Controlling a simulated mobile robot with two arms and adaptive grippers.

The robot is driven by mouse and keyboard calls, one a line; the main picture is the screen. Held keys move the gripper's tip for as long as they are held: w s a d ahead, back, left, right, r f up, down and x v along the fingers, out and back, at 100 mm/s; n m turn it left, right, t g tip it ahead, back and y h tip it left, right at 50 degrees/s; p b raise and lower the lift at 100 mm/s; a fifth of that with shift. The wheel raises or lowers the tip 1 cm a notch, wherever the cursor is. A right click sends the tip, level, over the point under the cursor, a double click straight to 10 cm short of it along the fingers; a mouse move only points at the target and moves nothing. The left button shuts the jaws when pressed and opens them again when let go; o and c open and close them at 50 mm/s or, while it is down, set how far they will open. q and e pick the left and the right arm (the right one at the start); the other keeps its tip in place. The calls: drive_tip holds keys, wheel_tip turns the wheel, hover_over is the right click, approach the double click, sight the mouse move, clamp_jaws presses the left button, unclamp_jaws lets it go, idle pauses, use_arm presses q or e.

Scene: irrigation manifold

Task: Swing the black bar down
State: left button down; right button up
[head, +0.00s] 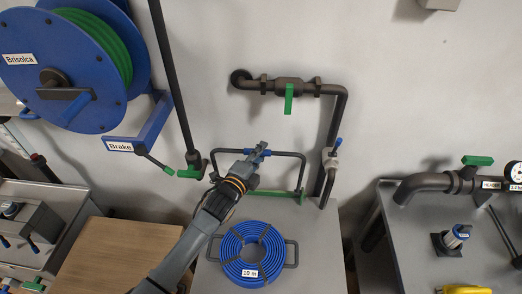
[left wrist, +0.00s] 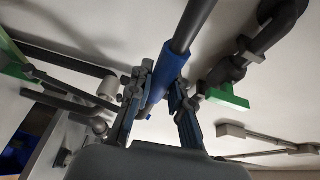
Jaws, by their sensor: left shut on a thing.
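The black bar (head: 285,154) is a U-shaped frame with a blue grip (head: 266,152) at the middle of its top run. It stands raised at the back of the grey bench, its two legs reaching down toward a green rail (head: 272,193). My left gripper (head: 257,153) is shut on the blue grip. In the left wrist view the fingers (left wrist: 160,105) sit on both sides of the blue sleeve (left wrist: 168,72), and the black bar (left wrist: 193,22) runs on up past them. My right gripper is not in view.
A coiled blue hose (head: 231,268) lies on the grey bench (head: 318,270) in front of the bar. A pipe with a green valve handle (head: 289,98) is on the wall above. A green-tipped black pole (head: 175,80) stands left, a white-and-blue valve (head: 332,160) right.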

use_arm(q)
drive_tip(key=s+f+m+t+h+b, duration=0.2)
drive_tip(key=s+f+t+b, duration=0.2)
drive_tip(key=s+b, duration=0.6)
drive_tip(key=shift+s+f+m+t+b, duration=0.15)
drive_tip(key=shift+s+m+t+b, duration=0.15)
drive_tip(key=shift+b, duration=1.7)
drive_tip(key=c, duration=1.2)
unclamp_jaws()
drive_tip(key=v, duration=1.2)
drive_tip(key=shift+w+a, duration=0.1)
drive_tip(key=shift+w, duration=0.05)
drive_tip(key=shift+c, duration=0.5)
